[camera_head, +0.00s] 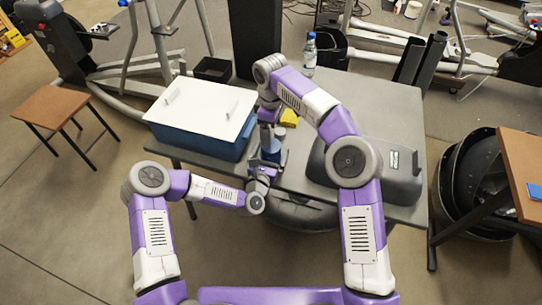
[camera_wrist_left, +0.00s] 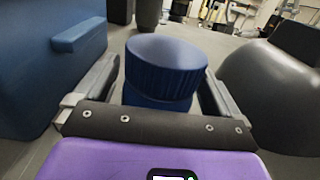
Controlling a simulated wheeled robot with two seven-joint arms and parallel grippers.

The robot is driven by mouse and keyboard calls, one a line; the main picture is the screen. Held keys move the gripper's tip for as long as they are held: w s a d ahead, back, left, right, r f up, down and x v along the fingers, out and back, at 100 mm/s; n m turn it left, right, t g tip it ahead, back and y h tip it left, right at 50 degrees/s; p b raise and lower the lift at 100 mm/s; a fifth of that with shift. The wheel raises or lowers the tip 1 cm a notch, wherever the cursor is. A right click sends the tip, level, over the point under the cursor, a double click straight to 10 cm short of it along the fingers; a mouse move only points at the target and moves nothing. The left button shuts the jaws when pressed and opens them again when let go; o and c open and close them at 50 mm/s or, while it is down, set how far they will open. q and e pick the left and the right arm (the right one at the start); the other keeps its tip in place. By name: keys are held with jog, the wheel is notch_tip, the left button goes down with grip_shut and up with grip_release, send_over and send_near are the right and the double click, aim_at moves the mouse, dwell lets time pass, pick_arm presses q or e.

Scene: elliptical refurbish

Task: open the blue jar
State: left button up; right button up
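The blue jar (camera_head: 271,151) stands on the grey table, partly hidden by my grippers in the head view. The left wrist view shows its ribbed dark blue lid (camera_wrist_left: 166,66) on top and its blue body (camera_wrist_left: 156,103) below. My left gripper (camera_head: 268,162) is at the jar from the near side. In the left wrist view, the fingers of my left gripper (camera_wrist_left: 160,85) stand wide apart, one on each side of the jar, with a small gap visible at the left. My right gripper (camera_head: 267,128) points down near the jar from above; its fingers are too small to judge.
A blue box with a white lid (camera_head: 203,108) stands left of the jar. A dark grey rounded case (camera_head: 385,175) lies to the right. A yellow item (camera_head: 289,118) and a water bottle (camera_head: 310,54) are farther back on the table (camera_head: 385,105).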

aim_at(271, 154)
pick_arm(q)
jog(key=c, duration=1.4)
jog(key=shift+c, duration=1.3)
grip_shut()
pick_arm(e)
jog(key=shift+m, duration=0.4)
jog(key=m, duration=0.4)
jog(key=shift+m, duration=0.3)
jog(key=m, duration=0.5)
jog(key=shift+r+m, duration=0.1)
jog(key=shift+m, duration=0.2)
jog(key=m, duration=0.5)
jog(key=shift+m, duration=0.3)
jog(key=m, duration=0.5)
jog(key=shift+r+m, duration=0.1)
jog(key=shift+m, duration=0.2)
jog(key=shift+f, duration=4)
